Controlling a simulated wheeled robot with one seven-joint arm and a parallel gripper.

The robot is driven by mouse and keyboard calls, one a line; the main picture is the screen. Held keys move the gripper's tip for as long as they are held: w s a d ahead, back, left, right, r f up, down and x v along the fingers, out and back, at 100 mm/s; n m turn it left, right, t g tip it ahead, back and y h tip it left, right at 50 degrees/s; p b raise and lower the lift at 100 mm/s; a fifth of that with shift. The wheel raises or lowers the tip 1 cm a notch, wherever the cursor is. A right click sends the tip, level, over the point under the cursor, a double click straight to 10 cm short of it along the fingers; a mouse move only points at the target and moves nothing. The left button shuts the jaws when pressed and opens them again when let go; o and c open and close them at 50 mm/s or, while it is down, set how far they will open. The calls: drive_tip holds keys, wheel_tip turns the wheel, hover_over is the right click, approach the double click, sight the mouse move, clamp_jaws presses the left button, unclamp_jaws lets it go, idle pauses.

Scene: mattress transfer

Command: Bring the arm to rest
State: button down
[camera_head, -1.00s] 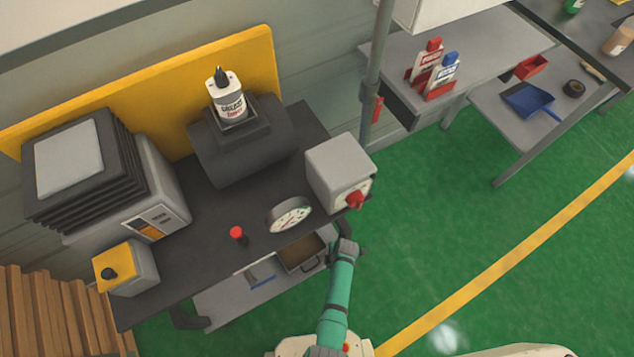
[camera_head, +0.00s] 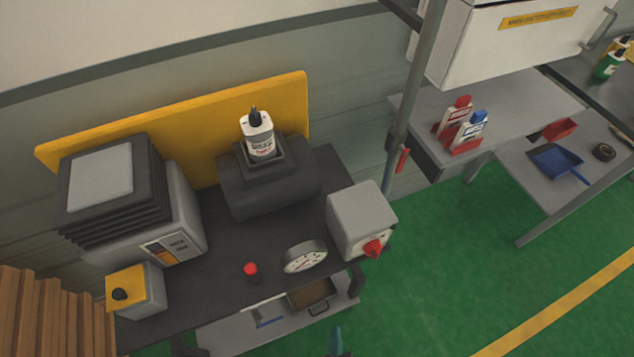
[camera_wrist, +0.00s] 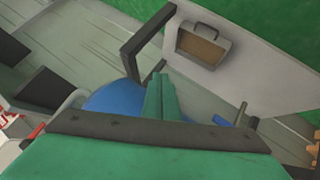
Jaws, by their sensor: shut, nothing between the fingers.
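My gripper (camera_wrist: 162,98) shows in the wrist view as green fingers that stand close together, with nothing seen between them. It points toward a grey surface with a brown case-like tray (camera_wrist: 203,46), which lies beyond the fingertips and apart from them. In the head view only a small teal piece of my arm shows at the bottom edge, in front of the dark workbench (camera_head: 215,290). The rest of the arm is out of that view.
The bench bears a grey box with a red knob (camera_head: 361,222), a dial gauge (camera_head: 304,257), a red button (camera_head: 250,271) and a grease bottle (camera_head: 258,135). A dark bar (camera_wrist: 138,45) is near my fingers. Green floor (camera_head: 440,270) is clear at right.

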drive_tip(key=s+a+r+m+t, duration=0.1)
drive_tip(key=a+r+m+t, duration=0.1)
drive_tip(key=r, duration=1.1)
drive_tip(key=s+a+r+m+t+y, duration=0.1)
drive_tip(key=s+a+r+m+t, duration=0.1)
drive_tip(key=r, duration=1.1)
drive_tip(key=shift+a+r+m+t, duration=0.25)
drive_tip(key=shift+a+m+t, duration=0.4)
drive_tip(key=shift+m, duration=0.45)
drive_tip(key=shift+s, duration=0.1)
